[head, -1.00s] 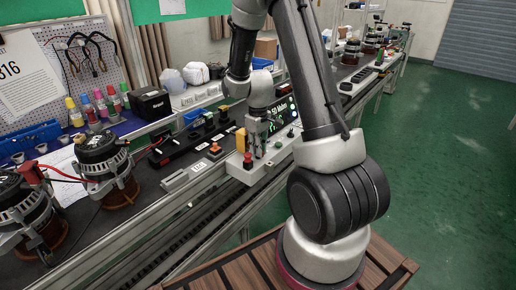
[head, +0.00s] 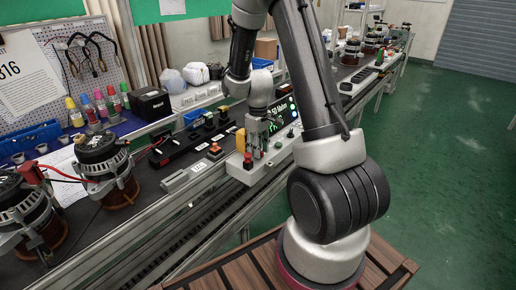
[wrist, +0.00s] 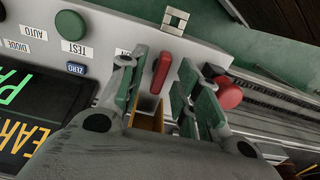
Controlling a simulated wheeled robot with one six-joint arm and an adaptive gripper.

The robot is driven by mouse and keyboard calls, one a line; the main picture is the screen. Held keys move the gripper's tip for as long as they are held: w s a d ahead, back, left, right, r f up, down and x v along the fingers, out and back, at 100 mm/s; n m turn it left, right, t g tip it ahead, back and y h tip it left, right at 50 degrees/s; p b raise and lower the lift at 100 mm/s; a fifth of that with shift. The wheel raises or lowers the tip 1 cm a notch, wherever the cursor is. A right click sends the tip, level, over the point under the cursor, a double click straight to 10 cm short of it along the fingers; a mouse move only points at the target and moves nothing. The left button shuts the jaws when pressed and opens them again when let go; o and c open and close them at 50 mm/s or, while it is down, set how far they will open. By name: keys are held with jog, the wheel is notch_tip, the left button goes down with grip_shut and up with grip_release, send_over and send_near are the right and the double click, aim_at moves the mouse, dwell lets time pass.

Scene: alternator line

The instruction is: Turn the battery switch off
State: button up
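In the wrist view a red lever (wrist: 161,72), which looks like the battery switch, stands on the pale control box (wrist: 200,48). Its label is mostly hidden by a finger. My gripper (wrist: 156,80) has its green-padded fingers apart, one on each side of the lever, with visible gaps. In the head view my gripper (head: 255,145) points down at the near end of the control box (head: 240,172). The lever itself is hard to make out there.
A red round button (wrist: 228,92) sits close beside the right finger. Alternators (head: 105,165) stand along the bench at left.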

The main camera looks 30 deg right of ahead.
notch_tip(320, 180, up, 12)
dwell(0.4)
jog(key=shift+f, duration=0.1)
jog(key=s+a+r+m+t, duration=0.2)
jog(key=s+r, duration=0.5)
jog(key=s, duration=0.4)
jog(key=s+a+r+m+t, duration=0.2)
jog(key=s+r, duration=0.6)
jog(key=s, duration=0.4)
jog(key=shift+s+a+r, duration=0.2)
jog(key=shift+s+a, duration=0.1)
jog(key=shift+a, duration=0.15)
